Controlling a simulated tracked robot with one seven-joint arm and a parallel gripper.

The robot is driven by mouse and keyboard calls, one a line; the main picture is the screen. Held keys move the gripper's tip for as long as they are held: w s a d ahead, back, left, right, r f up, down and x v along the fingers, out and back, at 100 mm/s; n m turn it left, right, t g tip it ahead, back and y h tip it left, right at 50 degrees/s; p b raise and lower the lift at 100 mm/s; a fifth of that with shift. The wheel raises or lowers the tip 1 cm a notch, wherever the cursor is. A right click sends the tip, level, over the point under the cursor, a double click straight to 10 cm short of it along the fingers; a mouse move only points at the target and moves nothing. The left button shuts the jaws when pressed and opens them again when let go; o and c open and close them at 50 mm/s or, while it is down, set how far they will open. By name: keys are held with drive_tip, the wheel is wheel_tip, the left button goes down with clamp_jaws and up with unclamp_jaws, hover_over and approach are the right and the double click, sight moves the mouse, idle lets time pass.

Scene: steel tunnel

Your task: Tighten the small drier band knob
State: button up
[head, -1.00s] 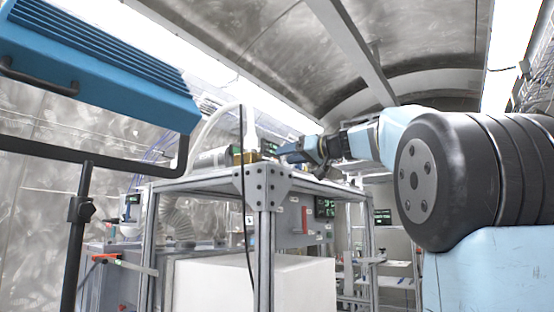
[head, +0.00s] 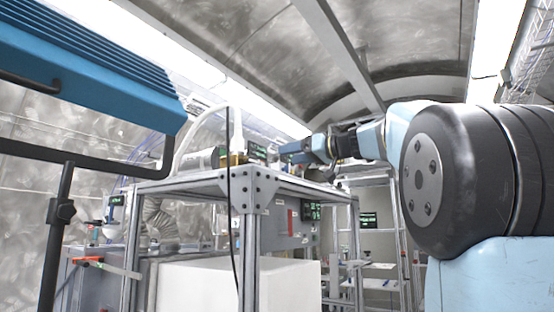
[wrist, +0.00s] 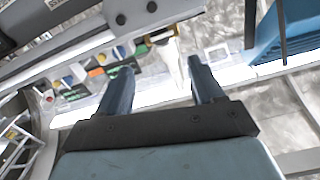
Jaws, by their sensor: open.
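I cannot make out the small drier band knob for sure in either view. On the top of the metal frame (head: 190,184) stand a pale cylinder (head: 205,158), a brass-coloured block (head: 232,159) and a small dark display (head: 257,151). My gripper (head: 288,151) reaches in from the right over this top, just right of the display. In the wrist view my gripper (wrist: 160,70) is open, its two dark fingers apart. A pale upright piece (wrist: 171,62) shows beyond and between the fingers, with no visible contact. Small coloured parts (wrist: 98,72) lie beyond the left finger.
A blue ribbed housing (head: 80,65) on a black stand (head: 60,211) fills the left. A thin black cable (head: 230,210) hangs before the frame. A white box (head: 240,285) sits underneath. A ladder-like rack (head: 400,240) stands behind at the right.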

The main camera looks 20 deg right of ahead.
sight(254, 161)
drive_tip(key=w+a+n, duration=0.1)
drive_tip(key=w+a, duration=0.1)
drive_tip(key=w, duration=0.1)
drive_tip(key=w+a+n, duration=0.2)
drive_tip(key=w+a, duration=0.1)
drive_tip(key=w, duration=0.1)
drive_tip(key=w+a+n, duration=0.1)
drive_tip(key=w+a, duration=0.2)
drive_tip(key=w, duration=0.1)
drive_tip(key=shift+w+a+r+n, duration=0.15)
drive_tip(key=shift+w+a+n, duration=0.1)
drive_tip(key=shift+n, duration=0.15)
drive_tip(key=shift+c, duration=0.3)
drive_tip(key=c, duration=0.9)
drive_tip(key=shift+a, duration=0.2)
drive_tip(key=shift+c, duration=0.5)
drive_tip(key=shift+d, duration=0.15)
drive_tip(key=shift+d+m, duration=0.1)
drive_tip(key=shift+m, duration=2.7)
